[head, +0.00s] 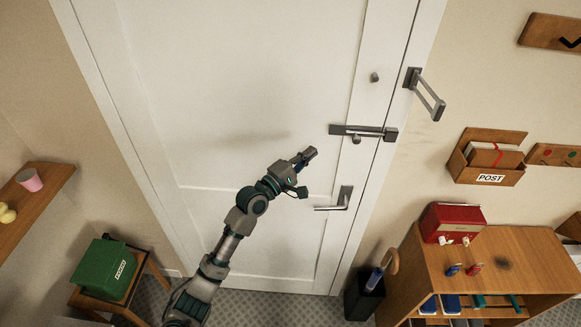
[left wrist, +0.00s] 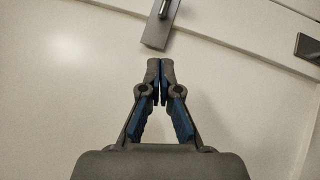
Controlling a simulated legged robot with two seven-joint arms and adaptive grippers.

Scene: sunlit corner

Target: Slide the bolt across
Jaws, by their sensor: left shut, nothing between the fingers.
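The bolt (head: 345,130) is a dark grey metal slide mounted level on the white door, with a small knob (head: 356,139) below its bar. Its keeper (head: 390,134) sits at the right, on the frame. I cannot tell how far the bar reaches into it. My left gripper (head: 311,153) is shut and empty, to the lower left of the bolt and apart from it. In the left wrist view, the shut fingertips (left wrist: 160,64) point at the near end of a grey plate (left wrist: 157,34), which looks like the bolt's. My right gripper is not in view.
A lever handle (head: 344,198) sits below the bolt, and a swing-bar guard (head: 428,96) juts out at the upper right. A green box (head: 103,268) stands lower left.

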